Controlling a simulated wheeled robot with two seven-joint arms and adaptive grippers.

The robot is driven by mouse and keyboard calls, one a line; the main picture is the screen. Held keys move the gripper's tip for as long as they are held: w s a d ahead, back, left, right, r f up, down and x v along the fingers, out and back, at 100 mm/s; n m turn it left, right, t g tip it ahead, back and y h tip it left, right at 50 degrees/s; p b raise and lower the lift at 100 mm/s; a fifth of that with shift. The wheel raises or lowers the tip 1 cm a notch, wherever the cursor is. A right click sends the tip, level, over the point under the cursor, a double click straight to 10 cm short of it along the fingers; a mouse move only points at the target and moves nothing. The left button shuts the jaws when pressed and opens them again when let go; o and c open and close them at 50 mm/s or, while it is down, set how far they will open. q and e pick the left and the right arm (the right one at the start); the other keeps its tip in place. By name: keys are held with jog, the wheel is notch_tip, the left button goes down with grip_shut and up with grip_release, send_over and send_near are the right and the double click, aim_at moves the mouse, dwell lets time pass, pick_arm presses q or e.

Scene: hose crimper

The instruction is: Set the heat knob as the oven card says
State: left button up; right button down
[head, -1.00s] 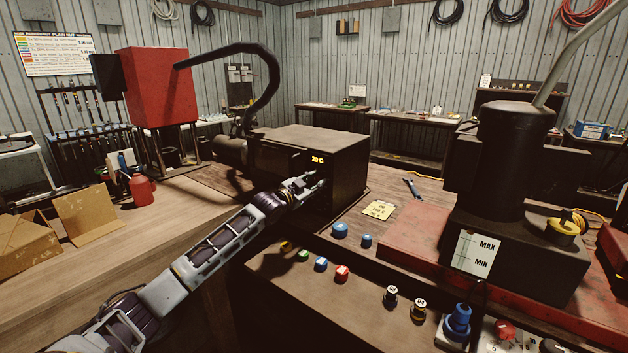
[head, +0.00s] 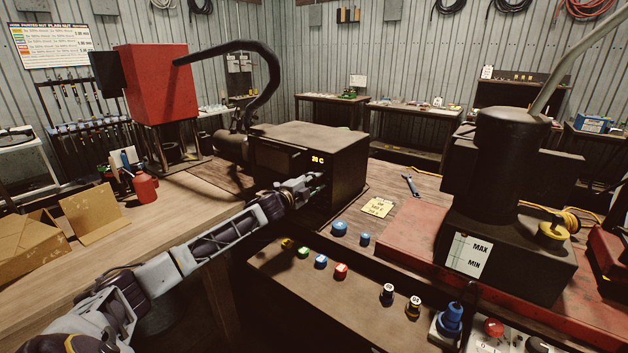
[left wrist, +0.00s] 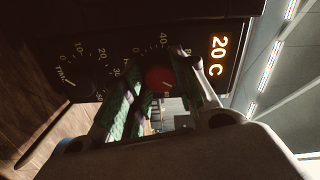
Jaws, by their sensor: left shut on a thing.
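The oven (head: 318,138) is a dark box on the bench with an orange display (head: 317,159) reading 20 C. The display also shows in the left wrist view (left wrist: 217,58). My left gripper (head: 314,183) is at the oven's front panel. In the left wrist view its green-padded fingers are shut on the red-faced heat knob (left wrist: 158,78), beside a dial with 40 and 80 marks. A dark time knob (left wrist: 78,86) sits on a second dial. The yellow oven card (head: 378,207) lies on the bench right of the oven; its writing is too small to read. My right gripper is out of view.
A black hose (head: 270,75) arches behind the oven. A control ledge with several coloured buttons (head: 341,271) lies in front. A dark machine on a red base (head: 400,240) stands at right. A wrench (head: 411,185) and red bottle (head: 145,187) are on the bench.

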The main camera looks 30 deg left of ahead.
pick_arm(q)
jog(key=m, duration=0.2)
jog(key=shift+f+m, duration=0.1)
jog(key=shift+m, duration=0.2)
jog(key=shift+m+p, duration=0.4)
jog(key=shift+m, duration=0.3)
jog(key=o, duration=1.1)
jog(key=shift+c, duration=0.2)
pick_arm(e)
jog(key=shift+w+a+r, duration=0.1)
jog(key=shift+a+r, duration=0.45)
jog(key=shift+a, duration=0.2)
pick_arm(q)
jog(key=shift+s, duration=0.15)
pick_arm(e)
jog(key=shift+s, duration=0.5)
